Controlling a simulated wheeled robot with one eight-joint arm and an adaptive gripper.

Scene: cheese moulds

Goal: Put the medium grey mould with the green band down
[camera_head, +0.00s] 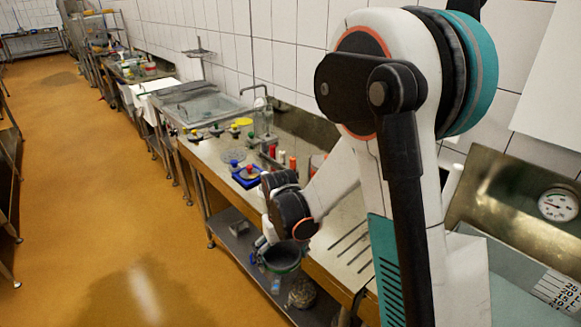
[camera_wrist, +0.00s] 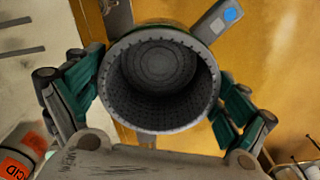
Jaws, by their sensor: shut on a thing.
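The grey mould (camera_head: 281,258) with a green band hangs at the end of my arm, in front of the bench's front edge in the head view. In the wrist view I look down into the open top of the mould (camera_wrist: 208,99), which is empty, with small holes in its wall. My gripper (camera_wrist: 160,85) is shut on it, with a green and grey finger on each side. In the head view my gripper (camera_head: 272,254) is small and partly hidden by the mould and my arm. The mould's underside is hidden.
A lower shelf (camera_head: 232,239) holds a rounded grey thing (camera_head: 302,292). The orange floor (camera_head: 90,190) is clear at left.

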